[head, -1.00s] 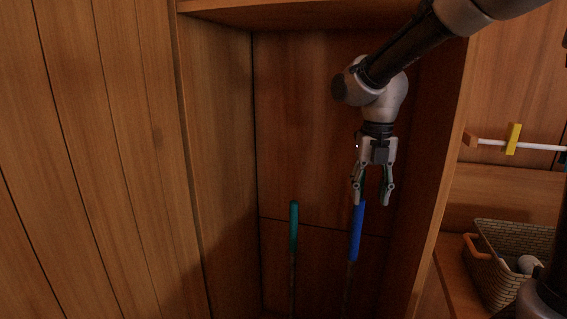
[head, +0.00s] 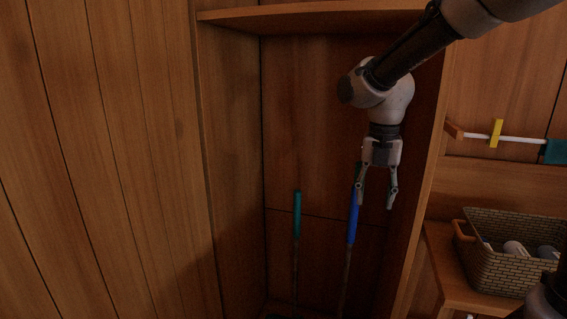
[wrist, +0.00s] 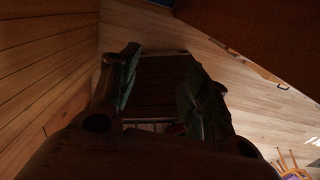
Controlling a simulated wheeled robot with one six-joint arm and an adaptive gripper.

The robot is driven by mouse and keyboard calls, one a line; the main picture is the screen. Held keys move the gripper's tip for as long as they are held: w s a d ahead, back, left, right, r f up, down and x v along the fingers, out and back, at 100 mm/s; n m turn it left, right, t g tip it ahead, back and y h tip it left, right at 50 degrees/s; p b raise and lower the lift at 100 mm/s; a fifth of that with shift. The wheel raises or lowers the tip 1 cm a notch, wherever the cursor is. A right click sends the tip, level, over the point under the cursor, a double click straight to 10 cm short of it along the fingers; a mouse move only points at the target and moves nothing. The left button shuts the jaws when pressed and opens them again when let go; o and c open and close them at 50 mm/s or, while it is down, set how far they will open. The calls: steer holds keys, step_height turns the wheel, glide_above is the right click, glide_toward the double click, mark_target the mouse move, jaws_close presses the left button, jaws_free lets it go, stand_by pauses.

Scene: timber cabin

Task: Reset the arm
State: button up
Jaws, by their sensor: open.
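My gripper (head: 376,190) hangs fingers down in front of the open wooden alcove in the head view. Its two fingers are apart with nothing between them. In the wrist view the fingers (wrist: 158,95) also show spread and empty, in dim light. A blue-handled pole (head: 352,215) stands upright in the alcove, its top just left of and behind my gripper's left finger. I cannot tell whether they touch. A green-handled pole (head: 297,215) stands further left in the alcove.
The alcove has a wooden shelf (head: 320,16) above and a side panel (head: 425,180) to the right. A woven basket (head: 500,272) with several items sits on a bench at the right. A white rail (head: 515,139) with a yellow clip (head: 496,132) is on the right wall.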

steer(key=s+d+r+m+t, duration=0.2)
steer(key=s+d+m, duration=0.5)
steer(key=m, duration=0.9)
steer(key=s+d+r+m+t, duration=0.2)
steer(key=s+d+m, duration=0.6)
steer(key=s+m, duration=0.4)
steer(key=m, duration=0.4)
steer(key=shift+r, duration=0.35)
steer(key=shift+c, duration=0.5)
